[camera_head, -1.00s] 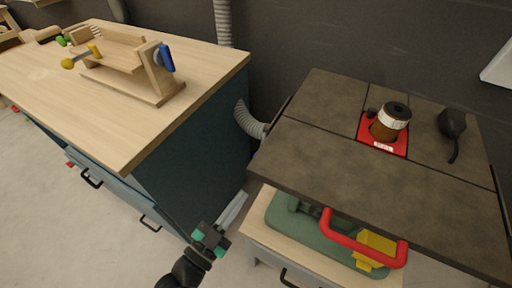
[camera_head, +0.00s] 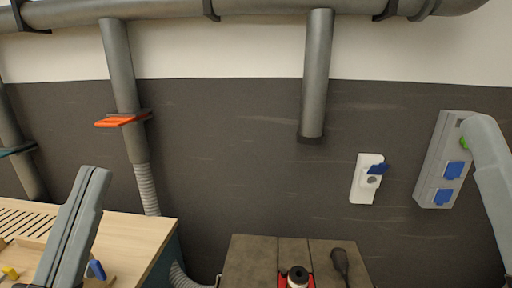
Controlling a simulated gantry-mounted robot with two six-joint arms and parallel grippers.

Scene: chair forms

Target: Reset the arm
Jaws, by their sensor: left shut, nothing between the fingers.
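My left gripper (camera_head: 95,176) shows at the lower left of the head view as two long grey fingers pointing up. The fingers lie together, with nothing visible between them. They are in front of the light wooden workbench (camera_head: 142,232) and partly cover it. The rest of the left arm is below the picture edge. I cannot make out my right gripper.
A dark-topped table (camera_head: 250,262) at the bottom centre carries a red-based round item (camera_head: 297,278) and a black tool (camera_head: 341,262). Behind are a dark wall, grey pipes (camera_head: 317,75), a white socket (camera_head: 364,190) and a grey socket box (camera_head: 437,165).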

